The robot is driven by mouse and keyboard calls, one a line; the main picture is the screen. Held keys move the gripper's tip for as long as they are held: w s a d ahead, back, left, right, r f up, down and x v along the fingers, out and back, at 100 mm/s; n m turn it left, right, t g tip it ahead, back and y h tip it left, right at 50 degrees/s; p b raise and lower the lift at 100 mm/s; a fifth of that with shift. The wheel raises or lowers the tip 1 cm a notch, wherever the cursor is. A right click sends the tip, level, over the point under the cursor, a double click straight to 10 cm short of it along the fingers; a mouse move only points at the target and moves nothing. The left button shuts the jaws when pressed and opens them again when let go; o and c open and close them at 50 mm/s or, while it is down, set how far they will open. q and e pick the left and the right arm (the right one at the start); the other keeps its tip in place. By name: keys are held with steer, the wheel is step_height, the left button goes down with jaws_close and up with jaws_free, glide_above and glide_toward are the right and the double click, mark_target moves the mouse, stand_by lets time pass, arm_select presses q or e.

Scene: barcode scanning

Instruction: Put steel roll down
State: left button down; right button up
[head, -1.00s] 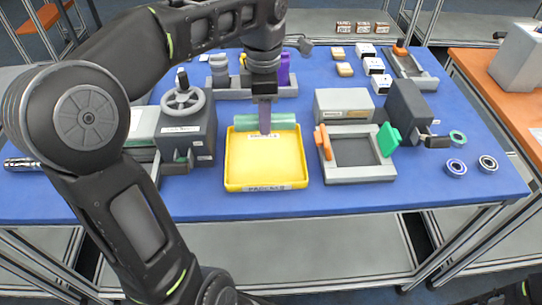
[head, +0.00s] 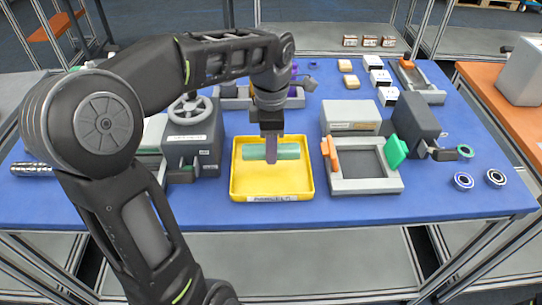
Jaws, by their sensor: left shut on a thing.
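My left gripper (head: 272,152) points down over the yellow tray (head: 236,190) and is shut on a pale green roll (head: 288,151). I take this roll to be the steel roll. It lies level, crosswise to the fingers, over the far half of the tray and inside its outline. I cannot tell whether it touches the tray floor. The fingers hide the middle of the roll. My right gripper is not in view.
A grey box with a handwheel (head: 193,138) stands left of the tray. A grey fixture (head: 366,186) with orange and green clamps stands close on the right. Bearing rings (head: 463,181) lie further right. The blue table (head: 330,208) is clear in front.

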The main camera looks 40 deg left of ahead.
arm_select(q)
steer(key=shift+f, duration=1.9)
steer(key=shift+f, duration=0.2)
steer(key=c, duration=0.9)
jaws_free()
steer(key=shift+r, duration=0.2)
